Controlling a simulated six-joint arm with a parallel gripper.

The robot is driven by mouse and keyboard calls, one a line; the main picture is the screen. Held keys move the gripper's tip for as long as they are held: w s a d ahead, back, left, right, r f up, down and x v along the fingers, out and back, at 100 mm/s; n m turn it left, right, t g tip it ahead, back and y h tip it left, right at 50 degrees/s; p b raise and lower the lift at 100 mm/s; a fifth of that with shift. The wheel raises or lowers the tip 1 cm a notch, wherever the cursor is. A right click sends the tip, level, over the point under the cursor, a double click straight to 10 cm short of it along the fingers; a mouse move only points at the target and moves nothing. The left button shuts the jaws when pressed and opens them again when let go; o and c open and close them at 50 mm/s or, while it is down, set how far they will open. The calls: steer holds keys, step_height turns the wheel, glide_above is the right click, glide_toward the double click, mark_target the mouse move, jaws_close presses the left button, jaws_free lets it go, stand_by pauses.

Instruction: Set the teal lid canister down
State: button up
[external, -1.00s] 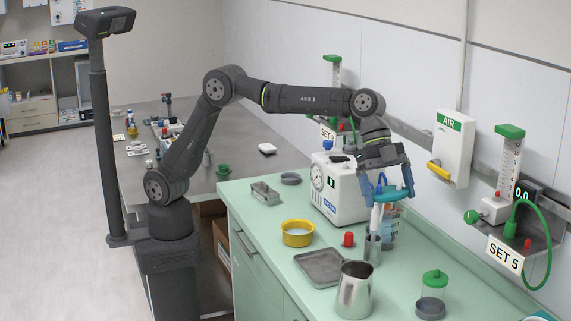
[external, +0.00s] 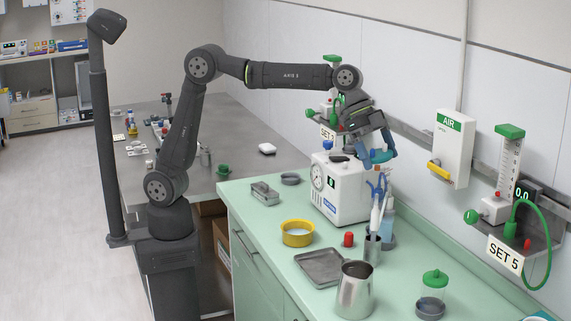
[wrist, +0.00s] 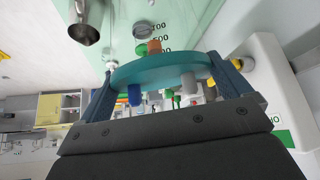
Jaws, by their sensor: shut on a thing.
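My gripper (external: 377,158) is shut on the teal lid canister, with a finger at either side of the lid's rim. The teal lid (external: 383,157) is tilted and held well above the green counter (external: 272,213), near the white pump unit (external: 338,190). In the wrist view, the teal lid (wrist: 160,70) spans between my two fingers, with blue, grey and orange fittings on it. Printed graduations show beyond the lid, apparently on the clear body. In the external view the body is hard to make out.
On the counter stand a metal cup with blue-tipped tools (external: 373,249), a pale blue bottle (external: 388,225), a red cap (external: 348,239), a yellow-rimmed dish (external: 298,233), a grey tray (external: 318,267), a steel pitcher (external: 354,290) and a green-lidded jar (external: 431,297). The wall rail holds SET 5 equipment (external: 505,250).

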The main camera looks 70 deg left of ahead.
steer(key=w+a+r+n+t+y, duration=0.15)
steer(key=w+a+n, duration=0.3)
steer(key=a, duration=0.95)
steer(key=s+a+r+n+t+y, duration=0.2)
steer(key=a+n, duration=0.7)
steer(key=a, duration=2.4)
steer(key=w+a+f+n+y, duration=0.1)
steer(key=a+f, duration=0.9)
steer(key=a, duration=0.4)
steer(key=a+f+n+y, duration=0.2)
steer(key=a+f, duration=0.8)
steer(key=a, duration=0.5)
steer(key=w+a+f+n+y, duration=0.1)
steer(key=a+f+y, duration=0.1)
steer(key=a+f, duration=0.8)
steer(key=shift+w+a, duration=0.3)
steer(key=shift+a, duration=2.4)
steer(key=shift+f+n, duration=0.2)
steer(key=shift+n, duration=0.05)
